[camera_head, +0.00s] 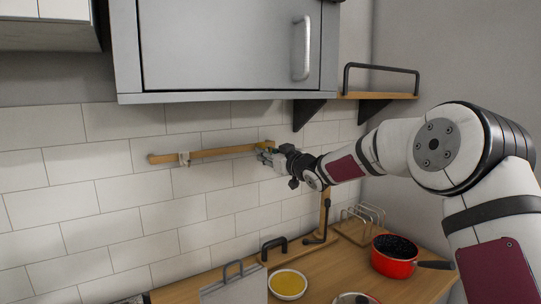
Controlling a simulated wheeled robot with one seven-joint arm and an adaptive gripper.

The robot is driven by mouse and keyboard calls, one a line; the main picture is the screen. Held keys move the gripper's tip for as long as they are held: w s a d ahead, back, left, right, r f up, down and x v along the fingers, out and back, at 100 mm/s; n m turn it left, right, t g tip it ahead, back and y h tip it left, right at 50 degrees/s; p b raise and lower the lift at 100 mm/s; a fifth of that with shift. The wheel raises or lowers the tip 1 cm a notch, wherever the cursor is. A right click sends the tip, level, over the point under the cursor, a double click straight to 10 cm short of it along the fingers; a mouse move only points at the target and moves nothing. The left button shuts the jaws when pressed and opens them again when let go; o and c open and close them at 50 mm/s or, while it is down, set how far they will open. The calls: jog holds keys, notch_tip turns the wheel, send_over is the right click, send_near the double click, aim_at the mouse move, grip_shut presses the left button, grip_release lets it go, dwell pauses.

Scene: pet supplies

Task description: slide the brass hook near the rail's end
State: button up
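A wooden rail (222,152) is fixed along the white tiled wall, its left end free in view. A brass-yellow hook (264,145) shows at the rail's right end, partly hidden by my gripper. A pale hook or bracket (184,159) sits on the rail near its left end. My gripper (266,156) is at the rail's right end, right by the brass hook. The fingers are too small and overlapped to tell whether they are open, shut or touching the hook.
A grey cabinet (220,45) hangs above the rail, and a wooden shelf (375,96) is at the upper right. The counter (335,266) below holds a red pan (394,266), a yellow-filled bowl (288,285), a wire rack (362,219) and a grey handled board (236,287).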

jog(key=v, duration=1.2)
jog(key=shift+r, duration=0.1)
jog(key=s+d+m+g+h, duration=0.25)
jog(key=s+d+h, duration=0.25)
jog(key=s+d, duration=0.3)
jog(key=s+d+m+g+h, duration=0.1)
jog(key=s+d+m+h, duration=0.35)
jog(key=s, duration=0.65)
jog(key=s+d+f+g, duration=0.1)
jog(key=s+f+g, duration=0.1)
jog(key=s, duration=0.7)
jog(key=s+d+f+m+g, duration=0.1)
jog(key=s+f+g, duration=0.1)
jog(key=s, duration=0.7)
jog(key=s+d+f+m+g, duration=0.1)
jog(key=s+f+g, duration=0.1)
jog(key=s, duration=0.7)
jog(key=shift+d+f+h, duration=0.25)
jog(key=shift+f+h, duration=0.2)
jog(key=shift+f, duration=0.2)
